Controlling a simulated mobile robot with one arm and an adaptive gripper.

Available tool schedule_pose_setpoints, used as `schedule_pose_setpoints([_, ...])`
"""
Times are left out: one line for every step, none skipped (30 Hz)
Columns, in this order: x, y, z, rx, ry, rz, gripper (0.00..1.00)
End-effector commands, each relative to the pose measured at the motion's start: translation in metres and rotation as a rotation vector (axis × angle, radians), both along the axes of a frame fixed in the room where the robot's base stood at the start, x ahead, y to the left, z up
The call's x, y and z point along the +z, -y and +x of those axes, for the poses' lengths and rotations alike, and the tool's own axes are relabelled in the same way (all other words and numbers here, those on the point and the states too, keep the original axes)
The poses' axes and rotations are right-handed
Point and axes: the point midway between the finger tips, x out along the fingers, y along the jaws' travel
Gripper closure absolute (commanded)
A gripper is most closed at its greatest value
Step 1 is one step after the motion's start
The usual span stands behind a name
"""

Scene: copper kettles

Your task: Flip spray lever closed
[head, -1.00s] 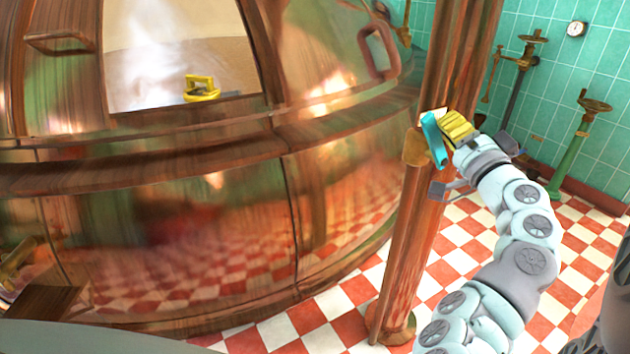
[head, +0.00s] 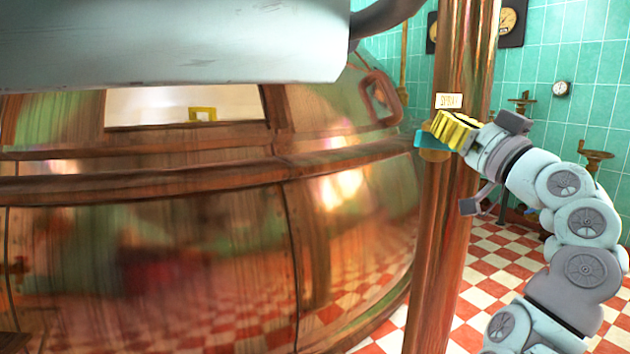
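The teal spray lever (head: 428,140) sits on a brass fitting (head: 434,155) on the front of the copper post. It lies roughly level, pointing left. A small plate with lettering (head: 448,100) is fixed to the post just above it. My gripper (head: 452,130) reaches in from the right, its yellow ribbed fingers against or just in front of the lever's right end. The fingers hide that end, and I cannot tell whether they touch it or are parted.
The copper post (head: 450,230) stands upright beside the big copper kettle (head: 200,240), which fills the left and middle. Valves (head: 595,158) and a gauge (head: 561,89) are by the green tiled wall. Checkered floor (head: 490,275) is open behind the post.

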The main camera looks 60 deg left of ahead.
Motion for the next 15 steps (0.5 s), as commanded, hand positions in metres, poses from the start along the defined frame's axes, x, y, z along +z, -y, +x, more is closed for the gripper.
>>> schedule_pose_setpoints([-0.0108, -0.0002, -0.001, 0.0, 0.03, -0.004, 1.0])
schedule_pose_setpoints([-0.0112, -0.0002, -0.0015, 0.0, 0.046, -0.005, 1.0])
schedule_pose_setpoints([-0.0117, -0.0002, -0.0023, 0.0, 0.066, -0.006, 1.0])
schedule_pose_setpoints([-0.0122, -0.0002, -0.0027, 0.0, 0.079, -0.007, 1.0])
schedule_pose_setpoints([-0.0129, -0.0003, -0.003, 0.0, 0.091, -0.009, 1.0])
schedule_pose_setpoints([-0.0136, -0.0004, -0.0033, 0.0, 0.104, -0.01, 1.0])
schedule_pose_setpoints([-0.0141, -0.0004, -0.0036, 0.0, 0.114, -0.011, 1.0])
schedule_pose_setpoints([-0.0144, -0.0005, -0.0039, 0.0, 0.122, -0.011, 1.0])
schedule_pose_setpoints([-0.0145, -0.0005, -0.0042, 0.0, 0.134, -0.012, 1.0])
schedule_pose_setpoints([-0.0144, -0.0005, -0.0044, 0.0, 0.141, -0.013, 1.0])
schedule_pose_setpoints([-0.0142, -0.0005, -0.0047, -0.001, 0.147, -0.013, 1.0])
schedule_pose_setpoints([-0.014, -0.0005, -0.0049, -0.001, 0.154, -0.014, 1.0])
schedule_pose_setpoints([-0.0138, -0.0004, -0.0051, 0.0, 0.158, -0.014, 1.0])
schedule_pose_setpoints([-0.0137, -0.0004, -0.0051, 0.0, 0.161, -0.014, 1.0])
schedule_pose_setpoints([-0.0135, -0.0004, -0.0051, 0.0, 0.165, -0.015, 1.0])
